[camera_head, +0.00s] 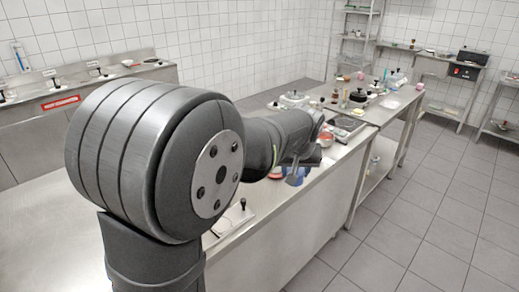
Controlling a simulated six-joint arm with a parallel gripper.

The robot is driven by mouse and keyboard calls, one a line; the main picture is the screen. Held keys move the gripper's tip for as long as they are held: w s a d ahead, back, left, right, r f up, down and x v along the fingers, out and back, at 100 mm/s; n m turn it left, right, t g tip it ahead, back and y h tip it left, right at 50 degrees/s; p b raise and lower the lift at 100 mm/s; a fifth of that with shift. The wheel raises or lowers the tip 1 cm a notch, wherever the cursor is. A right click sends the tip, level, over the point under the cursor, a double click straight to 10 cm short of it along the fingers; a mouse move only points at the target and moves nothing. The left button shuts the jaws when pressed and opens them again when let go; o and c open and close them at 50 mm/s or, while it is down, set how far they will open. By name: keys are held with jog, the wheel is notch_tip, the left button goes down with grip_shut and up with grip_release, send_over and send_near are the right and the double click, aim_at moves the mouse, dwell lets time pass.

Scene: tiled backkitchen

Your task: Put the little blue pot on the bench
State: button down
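A small blue thing (295,180), likely the little blue pot, shows just below my gripper (297,172), partly hidden by it. I cannot tell whether the blue thing rests on the surface or is held. My gripper points down over the steel bench (290,225), and its fingers are too small and dark to tell open from shut. My large grey arm covers much of the left and middle of the view.
A reddish round item (275,173) is beside the blue thing. A white board (229,221) lies nearer. Beyond my gripper are a red-topped bowl (326,139), a metal tray (348,123), a black pot (358,95) and several bottles. The bench's front strip looks clear.

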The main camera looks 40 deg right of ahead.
notch_tip(320, 180, down, 4)
jog(key=shift+w+f, duration=0.1)
jog(key=shift+w, duration=0.05)
jog(key=w+f, duration=0.2)
jog(key=w, duration=0.1)
jog(key=w+f, duration=0.2)
jog(key=w, duration=0.2)
jog(key=w+f, duration=0.3)
jog(key=w, duration=0.1)
jog(key=shift+w+a, duration=0.2)
jog(key=shift+a, duration=0.1)
jog(key=shift+f, duration=1.95)
jog(key=shift+f, duration=0.15)
jog(key=c, duration=0.7)
grip_release()
